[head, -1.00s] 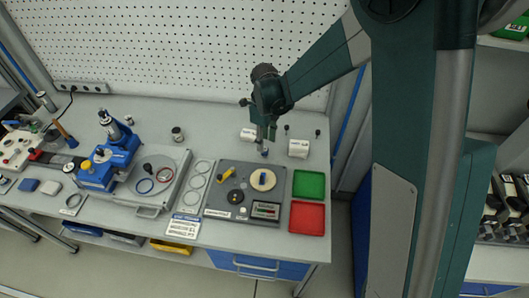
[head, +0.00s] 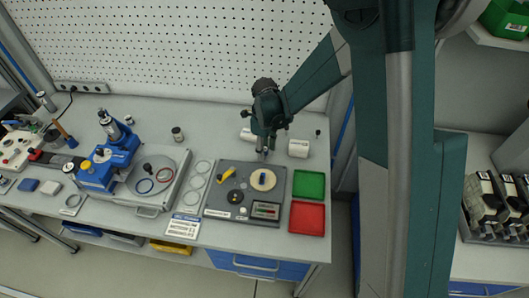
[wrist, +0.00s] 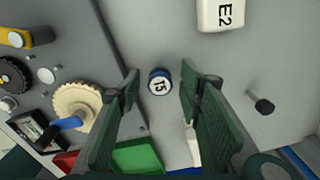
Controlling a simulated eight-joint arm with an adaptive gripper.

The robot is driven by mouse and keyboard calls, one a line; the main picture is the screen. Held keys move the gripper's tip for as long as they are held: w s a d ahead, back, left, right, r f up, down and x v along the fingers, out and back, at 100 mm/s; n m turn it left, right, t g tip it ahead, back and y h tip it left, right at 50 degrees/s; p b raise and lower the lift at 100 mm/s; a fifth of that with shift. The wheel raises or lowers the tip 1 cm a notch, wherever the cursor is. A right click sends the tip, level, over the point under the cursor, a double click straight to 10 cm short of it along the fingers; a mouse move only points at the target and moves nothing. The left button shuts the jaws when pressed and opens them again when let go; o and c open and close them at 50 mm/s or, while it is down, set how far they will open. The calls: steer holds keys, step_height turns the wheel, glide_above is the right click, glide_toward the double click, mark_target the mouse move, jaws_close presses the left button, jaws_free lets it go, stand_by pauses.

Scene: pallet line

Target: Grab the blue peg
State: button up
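A blue peg (head: 263,177) is at the round cream disc (head: 262,181) on the grey panel. In the wrist view the blue peg (wrist: 67,124) shows at the left, over the toothed cream disc (wrist: 78,106). My gripper (head: 264,155) is behind the disc in the head view, above the bench. In the wrist view my gripper (wrist: 160,86) is open, with nothing held between its fingers. A short blue cylinder with a white top marked T5 (wrist: 160,81) shows between the fingertips, below them. The gripper hides it in the head view.
A white cylinder marked E2 (wrist: 222,14) and a small dark knob (wrist: 263,104) stand near the gripper. A green tray (head: 308,184) and a red tray (head: 307,218) lie right of the grey panel (head: 215,205). A yellow handle (head: 227,176) is on the panel.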

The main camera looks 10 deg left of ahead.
mark_target(265, 149)
steer(key=c, duration=1)
steer(key=shift+r, duration=0.15)
steer(key=shift+r, duration=4.85)
